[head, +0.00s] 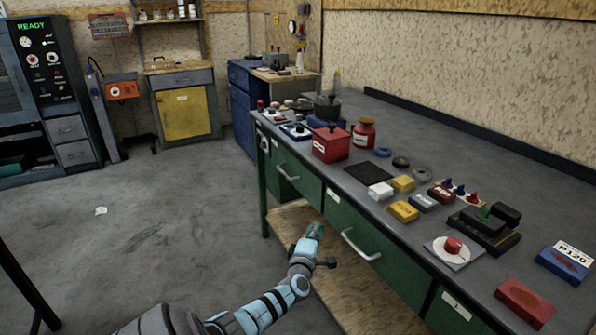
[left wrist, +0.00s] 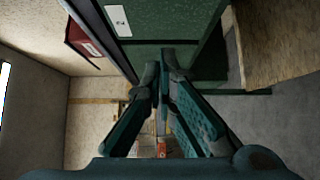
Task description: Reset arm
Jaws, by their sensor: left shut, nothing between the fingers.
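My left arm comes in from the bottom left in the head view. Its gripper (head: 316,230) is beside the front of the green workbench drawers (head: 292,178), below the bench top and over the wooden lower shelf (head: 290,222). In the left wrist view the fingers of my left gripper (left wrist: 159,72) come together at the tips with nothing between them. A green drawer front (left wrist: 172,20) is close beyond them. I cannot tell whether the gripper touches the bench. My right gripper is in neither view.
The bench top holds a red box (head: 331,144), a yellow block (head: 403,211), a white plate with a red knob (head: 453,252), and several other blocks. Drawer handles (head: 360,245) stick out near my left gripper. The concrete floor (head: 170,225) to the left is mostly clear.

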